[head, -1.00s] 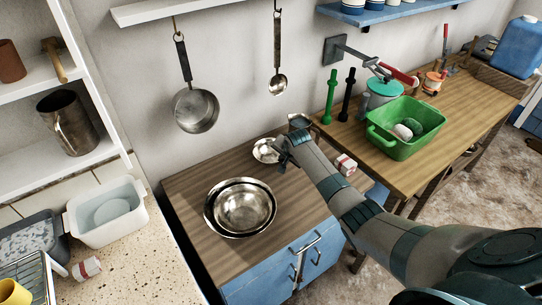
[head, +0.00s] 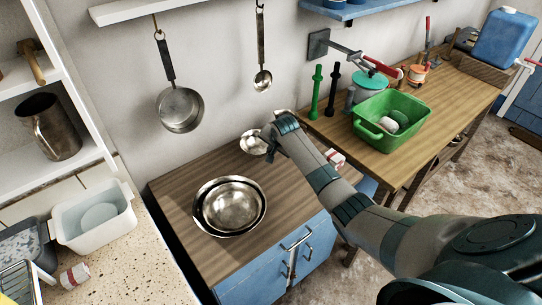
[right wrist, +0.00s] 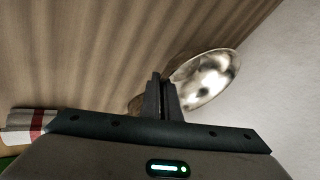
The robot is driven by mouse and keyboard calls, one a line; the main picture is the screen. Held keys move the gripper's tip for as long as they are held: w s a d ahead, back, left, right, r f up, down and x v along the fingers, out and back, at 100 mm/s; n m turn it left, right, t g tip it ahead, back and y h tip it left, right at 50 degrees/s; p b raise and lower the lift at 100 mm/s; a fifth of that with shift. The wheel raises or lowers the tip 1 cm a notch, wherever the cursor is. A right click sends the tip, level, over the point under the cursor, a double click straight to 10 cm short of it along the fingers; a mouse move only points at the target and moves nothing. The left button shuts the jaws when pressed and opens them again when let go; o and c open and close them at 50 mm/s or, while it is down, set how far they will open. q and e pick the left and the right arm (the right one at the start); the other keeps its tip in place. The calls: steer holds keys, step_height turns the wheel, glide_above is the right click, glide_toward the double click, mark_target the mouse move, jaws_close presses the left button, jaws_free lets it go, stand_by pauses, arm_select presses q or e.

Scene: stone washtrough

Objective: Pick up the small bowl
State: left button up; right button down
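The small bowl (head: 252,143) is shiny metal and shows at the back of the wooden cabinet top, by the wall. In the right wrist view the small bowl (right wrist: 208,78) shows its bright inside, just right of the fingers. My right gripper (head: 267,153) is at its near right side; in the right wrist view its fingers (right wrist: 162,85) are close together at the rim and look shut on it. I cannot tell whether the bowl is clear of the wood. My left gripper is not in view.
Two larger nested metal bowls (head: 230,207) stand on the cabinet top (head: 180,190). A red and white box (head: 336,157) is right of my arm. A green tub (head: 393,120) stands on the right table. A pan (head: 180,109) and a ladle (head: 262,79) hang above.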

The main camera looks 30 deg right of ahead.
step_height(320, 180, up, 6)
steer(key=shift+w+r+b, duration=0.1)
steer(key=shift+r+b, duration=0.05)
steer(key=shift+b, duration=0.65)
steer(key=shift+r, duration=0.3)
